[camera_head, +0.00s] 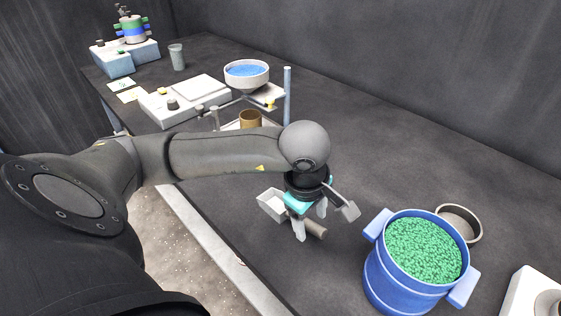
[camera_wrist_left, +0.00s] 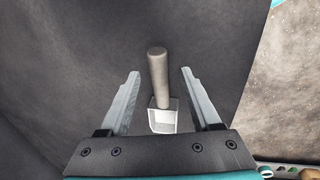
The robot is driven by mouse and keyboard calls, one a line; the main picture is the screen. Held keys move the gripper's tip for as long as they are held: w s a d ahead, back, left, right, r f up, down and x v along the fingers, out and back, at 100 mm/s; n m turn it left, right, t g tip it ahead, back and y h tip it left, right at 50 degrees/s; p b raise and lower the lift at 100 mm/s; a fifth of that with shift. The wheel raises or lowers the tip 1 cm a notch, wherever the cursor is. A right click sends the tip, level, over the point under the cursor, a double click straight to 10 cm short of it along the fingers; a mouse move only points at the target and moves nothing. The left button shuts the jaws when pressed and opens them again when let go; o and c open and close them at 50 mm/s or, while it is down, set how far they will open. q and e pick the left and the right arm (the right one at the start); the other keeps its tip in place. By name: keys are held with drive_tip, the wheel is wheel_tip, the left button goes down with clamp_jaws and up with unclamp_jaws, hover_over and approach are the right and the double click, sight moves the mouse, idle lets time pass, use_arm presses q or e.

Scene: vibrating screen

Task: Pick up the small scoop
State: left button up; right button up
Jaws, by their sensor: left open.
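The small scoop has a white, box-shaped head (camera_head: 272,204) and a brownish-grey cylindrical handle (camera_head: 315,228). It lies on the dark table near the front edge in the head view. In the left wrist view its handle (camera_wrist_left: 158,80) points away from the gripper, and its white head (camera_wrist_left: 163,118) shows between the finger bases. My left gripper (camera_head: 320,224) is open above the scoop, with its fingers (camera_wrist_left: 158,85) on either side of the handle and a gap on both sides. The gripper hides the middle of the scoop in the head view. My right gripper is not in view.
A blue two-handled pot of green granules (camera_head: 376,276) stands right of the gripper, with a round ring or dish (camera_head: 478,225) behind it. A stand holds a bowl of blue material (camera_head: 246,80) further back. A balance (camera_head: 165,110) is at the left. The table's right middle is clear.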

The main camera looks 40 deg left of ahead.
sight(311, 224)
use_arm(q)
drive_tip(key=shift+w+f, duration=0.15)
drive_tip(key=shift+f, duration=0.6)
drive_tip(key=shift+w+f, duration=0.15)
drive_tip(key=shift+f, duration=0.6)
drive_tip(key=shift+c, duration=0.3)
clamp_jaws()
